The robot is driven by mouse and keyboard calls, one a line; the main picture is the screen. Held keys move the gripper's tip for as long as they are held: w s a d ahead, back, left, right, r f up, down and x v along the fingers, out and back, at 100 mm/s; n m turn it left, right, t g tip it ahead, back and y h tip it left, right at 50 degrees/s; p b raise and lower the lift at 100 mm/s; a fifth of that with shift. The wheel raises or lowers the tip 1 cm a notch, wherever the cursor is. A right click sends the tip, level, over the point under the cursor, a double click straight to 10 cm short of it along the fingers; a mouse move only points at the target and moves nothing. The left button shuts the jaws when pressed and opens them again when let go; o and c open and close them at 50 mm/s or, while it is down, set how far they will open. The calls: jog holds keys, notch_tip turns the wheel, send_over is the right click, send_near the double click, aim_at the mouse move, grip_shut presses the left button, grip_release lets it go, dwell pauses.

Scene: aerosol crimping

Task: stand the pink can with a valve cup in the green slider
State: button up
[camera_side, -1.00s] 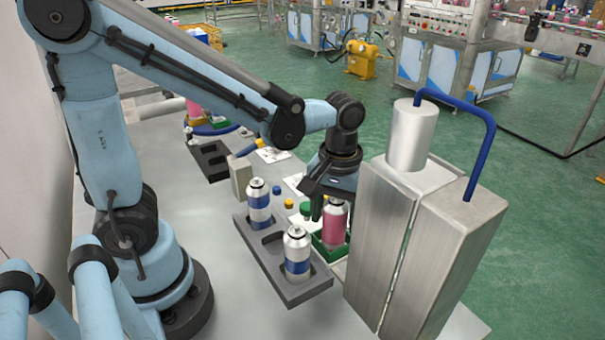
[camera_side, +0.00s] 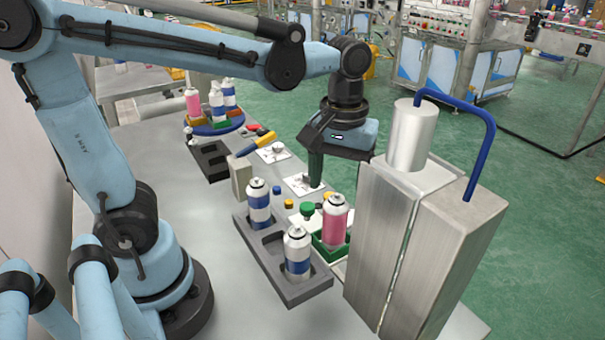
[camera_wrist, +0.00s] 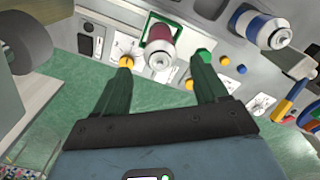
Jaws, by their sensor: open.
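The pink can (camera_side: 335,221) stands upright in the green slider (camera_side: 326,248), beside the steel machine. A valve cup shows on its top. The pink can also shows in the wrist view (camera_wrist: 161,43), with the green slider (camera_wrist: 148,30) around its base. My gripper (camera_side: 316,178) is above and behind the can, apart from it. In the wrist view my gripper (camera_wrist: 166,73) has its two green fingers spread wide, with nothing held between them. The can's lower part is hidden by the slider's walls.
A grey tray (camera_side: 257,250) holds two blue-and-white cans. The steel crimping machine (camera_side: 400,240) stands close on the right. A blue round table (camera_side: 214,129) with several cans is at the back left. A green knob (camera_side: 307,209) and small buttons lie near the slider.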

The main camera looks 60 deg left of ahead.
aim_at(336, 212)
jog(key=shift+r, duration=2.35)
jog(key=shift+f, duration=0.15)
jog(key=shift+f, duration=5.95)
jog(key=shift+r, duration=0.1)
jog(key=shift+f, duration=0.25)
notch_tip(336, 212, up, 10)
jog(key=shift+r, duration=0.1)
jog(key=s+a+f, duration=0.4)
jog(key=s+a, duration=0.2)
jog(key=s, duration=0.2)
jog(key=shift+s+f, duration=0.15)
jog(key=shift+s, duration=0.25)
